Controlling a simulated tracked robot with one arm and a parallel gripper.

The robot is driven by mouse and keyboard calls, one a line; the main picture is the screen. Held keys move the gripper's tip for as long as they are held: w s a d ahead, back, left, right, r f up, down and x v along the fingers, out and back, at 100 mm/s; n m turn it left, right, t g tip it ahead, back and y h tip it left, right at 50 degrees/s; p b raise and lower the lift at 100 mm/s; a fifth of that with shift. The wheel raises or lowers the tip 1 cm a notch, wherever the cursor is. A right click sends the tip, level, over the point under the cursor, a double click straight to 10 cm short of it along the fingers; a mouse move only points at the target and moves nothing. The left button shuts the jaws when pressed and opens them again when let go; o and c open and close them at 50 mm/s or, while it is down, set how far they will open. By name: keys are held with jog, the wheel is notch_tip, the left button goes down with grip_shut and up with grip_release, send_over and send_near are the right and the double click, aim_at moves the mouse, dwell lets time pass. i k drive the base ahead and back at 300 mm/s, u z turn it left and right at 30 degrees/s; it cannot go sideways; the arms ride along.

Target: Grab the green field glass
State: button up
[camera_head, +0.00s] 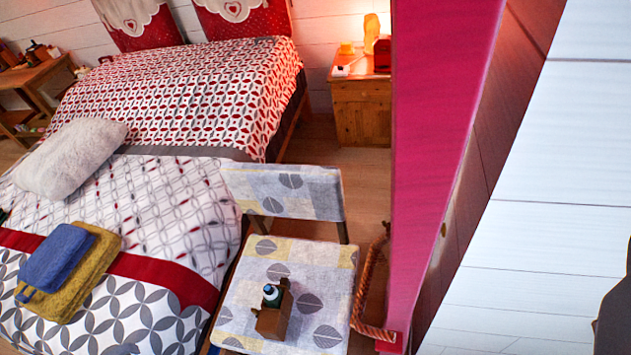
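I cannot make out a green field glass for certain in this view. On the seat of the patterned chair (240,318) stands a small brown holder (273,321). A small dark, greenish-blue object with a white top (271,294) sits in or against it; it is too small to tell whether it is a field glass or a bottle. No gripper fingers can be recognised, and nothing is seen held.
Beds with a pillow (72,158), a blue towel (57,257) and a yellow towel (75,281) fill the left. A nightstand (361,112) stands behind. A pink panel (436,150) rises right of the chair. An unidentified dark shape (613,318) cuts the right edge.

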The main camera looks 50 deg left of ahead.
aim_at(276, 302)
jog(key=z, duration=0.1)
jog(key=k, duration=1.4)
jog(key=u, duration=0.75)
jog(key=i, duration=1)
jog(key=z, duration=0.15)
